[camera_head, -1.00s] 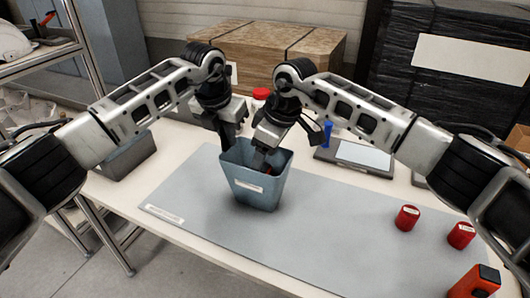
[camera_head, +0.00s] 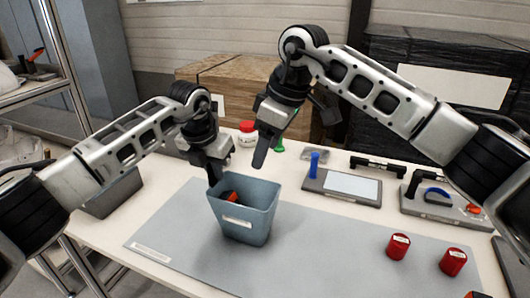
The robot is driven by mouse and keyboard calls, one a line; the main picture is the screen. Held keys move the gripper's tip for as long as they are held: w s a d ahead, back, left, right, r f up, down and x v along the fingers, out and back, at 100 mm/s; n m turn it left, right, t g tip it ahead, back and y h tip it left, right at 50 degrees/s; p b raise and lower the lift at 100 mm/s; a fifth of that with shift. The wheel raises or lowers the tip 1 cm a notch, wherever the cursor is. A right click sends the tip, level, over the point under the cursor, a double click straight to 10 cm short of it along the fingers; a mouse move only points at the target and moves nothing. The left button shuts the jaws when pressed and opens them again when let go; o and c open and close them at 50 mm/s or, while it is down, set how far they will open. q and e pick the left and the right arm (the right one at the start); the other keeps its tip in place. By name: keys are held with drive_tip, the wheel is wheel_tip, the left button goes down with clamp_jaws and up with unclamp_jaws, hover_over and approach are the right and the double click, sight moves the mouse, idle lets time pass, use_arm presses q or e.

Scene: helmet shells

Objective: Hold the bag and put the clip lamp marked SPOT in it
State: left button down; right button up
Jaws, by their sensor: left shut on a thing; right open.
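The bag (camera_head: 243,222) is a blue-grey, open-topped container standing upright on the grey mat, with a white label on its front. My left gripper (camera_head: 214,180) is shut on the bag's back left rim; its fingertips are partly hidden behind the rim. An orange-red thing (camera_head: 232,196) shows inside the bag, mostly hidden by the front wall. I cannot read any marking on it, so I cannot tell whether it is the clip lamp marked SPOT. My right gripper (camera_head: 294,132) is open and empty, above and to the right of the bag, clear of it.
Two red cylinders with labels (camera_head: 398,246) (camera_head: 453,262) stand on the mat (camera_head: 312,262) at the right. Behind are a flat device with a blue knob (camera_head: 342,187), a grey case (camera_head: 440,205) and a red-lidded jar (camera_head: 247,134). A grey bin (camera_head: 115,195) stands at left.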

use_arm(q)
drive_tip(key=c, duration=1.5)
unclamp_jaws()
drive_tip(key=shift+r, duration=0.1)
drive_tip(key=p+v, duration=0.3)
drive_tip(key=v, duration=1.6)
drive_tip(key=shift+s+p, duration=0.15)
drive_tip(key=shift+p, duration=0.2)
